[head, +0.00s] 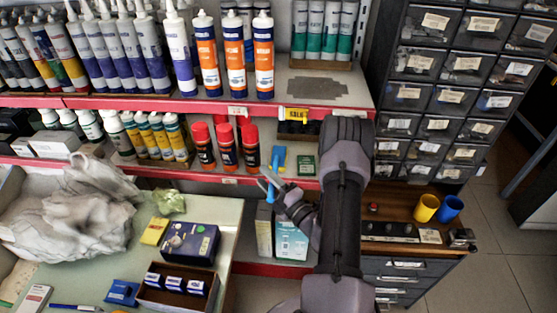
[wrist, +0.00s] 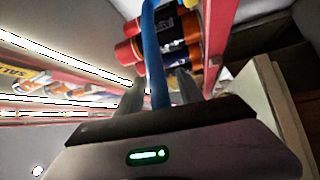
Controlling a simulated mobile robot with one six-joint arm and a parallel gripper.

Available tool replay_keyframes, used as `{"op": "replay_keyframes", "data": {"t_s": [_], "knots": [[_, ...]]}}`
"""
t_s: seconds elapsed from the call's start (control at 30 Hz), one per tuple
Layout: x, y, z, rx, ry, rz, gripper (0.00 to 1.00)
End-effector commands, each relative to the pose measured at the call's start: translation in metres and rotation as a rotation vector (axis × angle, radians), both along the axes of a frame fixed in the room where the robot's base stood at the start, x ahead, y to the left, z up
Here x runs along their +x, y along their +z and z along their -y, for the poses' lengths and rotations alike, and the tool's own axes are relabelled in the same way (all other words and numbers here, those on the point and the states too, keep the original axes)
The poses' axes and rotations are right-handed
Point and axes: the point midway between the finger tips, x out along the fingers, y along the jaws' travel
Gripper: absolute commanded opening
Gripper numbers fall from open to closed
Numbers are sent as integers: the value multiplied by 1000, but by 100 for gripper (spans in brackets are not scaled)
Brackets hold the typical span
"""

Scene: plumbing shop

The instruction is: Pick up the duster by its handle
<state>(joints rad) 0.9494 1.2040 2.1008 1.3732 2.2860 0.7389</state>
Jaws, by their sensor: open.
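The duster (head: 278,158) shows as a slim blue piece on the lower red-edged shelf in the head view, just beyond my gripper (head: 268,178). In the wrist view, its blue handle (wrist: 153,55) runs upright between the two dark fingers of my gripper (wrist: 159,92) and curves at the top. The fingers stand open on either side of the handle. I cannot tell whether either finger touches it. The duster's head cannot be made out clearly.
Red-capped spray cans (head: 228,146) stand to the left on the same shelf, and a small green box (head: 306,165) to the right. Orange-and-blue tubes (head: 235,55) stand on the shelf above. A drawer cabinet (head: 455,65) is at right, a cluttered table (head: 85,285) at left.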

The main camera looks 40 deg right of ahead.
Motion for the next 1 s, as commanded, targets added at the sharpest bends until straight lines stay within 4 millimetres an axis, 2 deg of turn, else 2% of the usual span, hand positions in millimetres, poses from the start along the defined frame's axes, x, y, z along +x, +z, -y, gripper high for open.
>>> {"op": "replay_keyframes", "data": {"t_s": [0.07,0.27,1.0], "knots": [[0,0,0,0,0,0,41],[0,0,0,0,0,0,1],[-1,0,0,0,0,0,0]]}}
